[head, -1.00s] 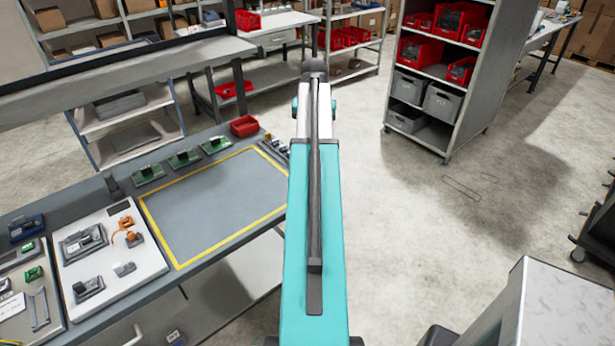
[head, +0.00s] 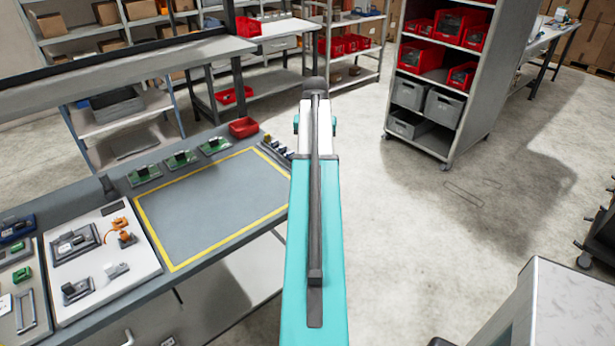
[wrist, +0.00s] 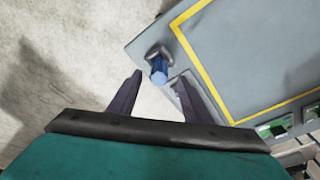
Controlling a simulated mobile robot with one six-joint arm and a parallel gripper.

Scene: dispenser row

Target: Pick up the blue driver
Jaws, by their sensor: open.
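The blue driver (wrist: 158,73) shows in the wrist view, its blue end facing the camera, at a dark holder (wrist: 158,52) on the corner of the grey bench. My gripper (wrist: 158,77) is open, with one dark finger on each side of the driver in the picture. The fingers look nearer the camera than the driver, and I see no contact. In the head view my arm covers this area, so neither the driver nor the fingers show there.
The grey bench has a yellow-bordered area (head: 215,205), green boards (head: 180,159) and a red bin (head: 243,127) at its back. A white panel with parts (head: 100,265) lies at left. A shelf unit (head: 462,110) stands beyond open floor at right.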

